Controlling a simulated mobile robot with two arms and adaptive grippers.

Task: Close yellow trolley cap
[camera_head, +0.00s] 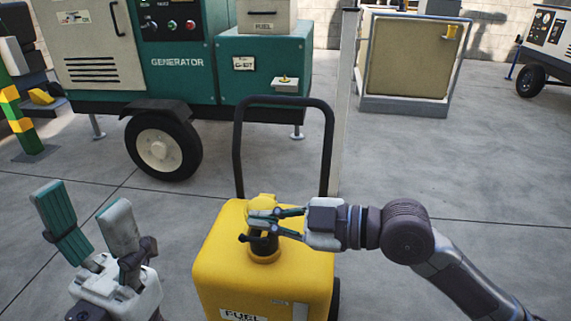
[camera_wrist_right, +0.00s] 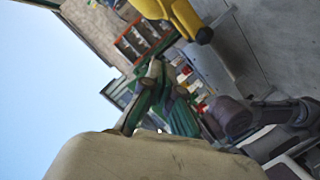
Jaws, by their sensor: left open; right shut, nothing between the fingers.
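The yellow fuel trolley (camera_head: 222,265) stands upright in front of me in the head view, with a black filler neck on a yellow collar (camera_head: 264,257) on its top. The yellow cap (camera_head: 262,199) shows just behind my right gripper, above the neck; the gripper hides part of it, so I cannot tell how it sits on the neck. My right gripper (camera_head: 256,224) is shut and empty, with its fingers in front of the neck and cap. I cannot tell whether they touch. My left gripper (camera_head: 91,222) is open and empty, left of the trolley.
The trolley's black handle (camera_head: 237,150) rises behind the cap. A green generator (camera_head: 177,62) with a wheel stands behind at the left. A pale post (camera_head: 343,110) and a beige framed box (camera_head: 405,55) stand behind. The floor (camera_head: 460,170) at the right is clear.

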